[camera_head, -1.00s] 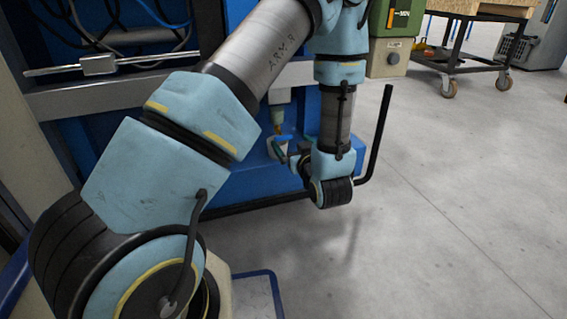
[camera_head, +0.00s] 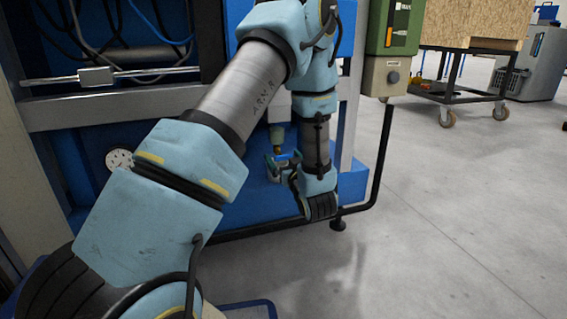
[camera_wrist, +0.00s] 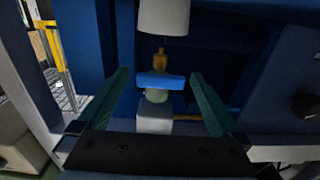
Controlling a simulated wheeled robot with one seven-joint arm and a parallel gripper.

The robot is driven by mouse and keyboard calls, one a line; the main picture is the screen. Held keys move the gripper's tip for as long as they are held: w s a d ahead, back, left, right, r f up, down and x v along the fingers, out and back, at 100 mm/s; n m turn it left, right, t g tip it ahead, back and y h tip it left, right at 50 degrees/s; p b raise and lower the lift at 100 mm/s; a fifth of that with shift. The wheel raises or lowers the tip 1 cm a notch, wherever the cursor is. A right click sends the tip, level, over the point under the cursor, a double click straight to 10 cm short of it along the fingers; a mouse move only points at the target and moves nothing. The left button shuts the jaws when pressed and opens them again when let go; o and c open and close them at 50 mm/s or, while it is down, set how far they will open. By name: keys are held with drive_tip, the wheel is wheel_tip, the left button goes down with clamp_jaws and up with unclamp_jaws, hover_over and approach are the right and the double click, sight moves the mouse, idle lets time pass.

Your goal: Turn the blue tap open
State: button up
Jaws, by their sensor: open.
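The blue tap (camera_wrist: 160,81) shows in the wrist view as a flat blue handle set crosswise. It sits on a pale round stem (camera_wrist: 156,96) above a grey-white block, with a brass fitting (camera_wrist: 160,58) behind it. My gripper (camera_wrist: 157,77) is open, its two green fingers standing left and right of the handle with clear gaps on both sides. In the head view my gripper (camera_head: 283,160) is small and close to the blue machine, near a brass fitting (camera_head: 277,146). The tap is hard to make out there because my gripper and arm crowd it.
A blue machine (camera_head: 260,208) fills the space behind my arm, with a pressure gauge (camera_head: 119,159) at left. A black bent bar (camera_head: 381,165) runs beside my wrist at right. A green box (camera_head: 390,28) hangs upper right.

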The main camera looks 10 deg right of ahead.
drive_tip(key=shift+w, duration=0.3)
drive_tip(key=c, duration=1.4)
